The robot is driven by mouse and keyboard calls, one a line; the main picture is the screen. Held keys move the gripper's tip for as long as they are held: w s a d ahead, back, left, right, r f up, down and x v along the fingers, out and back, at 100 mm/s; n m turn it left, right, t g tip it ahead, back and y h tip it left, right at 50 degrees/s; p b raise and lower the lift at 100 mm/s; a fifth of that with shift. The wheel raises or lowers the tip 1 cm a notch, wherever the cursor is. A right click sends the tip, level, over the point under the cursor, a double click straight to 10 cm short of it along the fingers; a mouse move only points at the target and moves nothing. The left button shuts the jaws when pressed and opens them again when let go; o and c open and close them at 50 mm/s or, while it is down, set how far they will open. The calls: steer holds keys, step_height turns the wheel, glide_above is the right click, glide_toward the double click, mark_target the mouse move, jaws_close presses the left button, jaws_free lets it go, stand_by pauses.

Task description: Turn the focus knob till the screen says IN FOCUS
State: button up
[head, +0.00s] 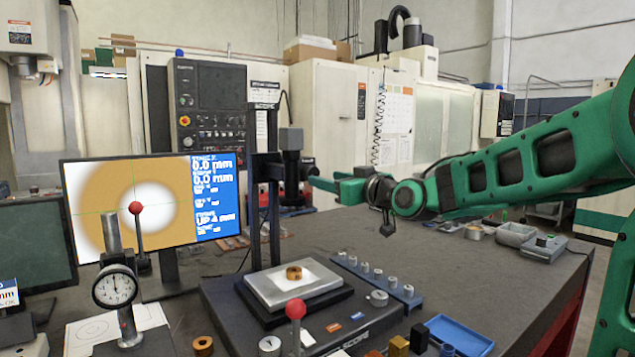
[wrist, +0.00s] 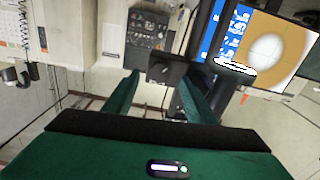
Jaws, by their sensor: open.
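The screen (head: 150,205) shows a blurred orange ring with a white centre. Its blue panel reads 0.0 mm on two lines and seems to say UP 4 at the bottom. It also shows in the wrist view (wrist: 262,48). The microscope's black head (head: 290,165) rides on an upright column, and the dark focus knob (head: 309,170) sticks out on its right. My green gripper (head: 322,183) is open, its fingers pointing left at the knob. In the wrist view the knob (wrist: 158,72) appears between the fingertips (wrist: 160,82); I cannot tell whether they touch it.
A brass ring (head: 294,273) sits on the stage plate (head: 270,290). A red-balled lever (head: 296,310) and a dial gauge stand (head: 115,287) stand in front. A blue pin rack (head: 375,280) and blue tray (head: 458,335) lie to the right. The bench under my arm is mostly clear.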

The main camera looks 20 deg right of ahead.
mark_target(311, 173)
steer(key=shift+v, duration=2.25)
steer(key=w+a+m, duration=0.1)
steer(key=w+a, duration=0.2)
steer(key=w, duration=0.6)
steer(key=shift+m, duration=0.3)
steer(key=shift+w+r, duration=0.1)
steer(key=shift+a, duration=0.1)
steer(key=c, duration=1)
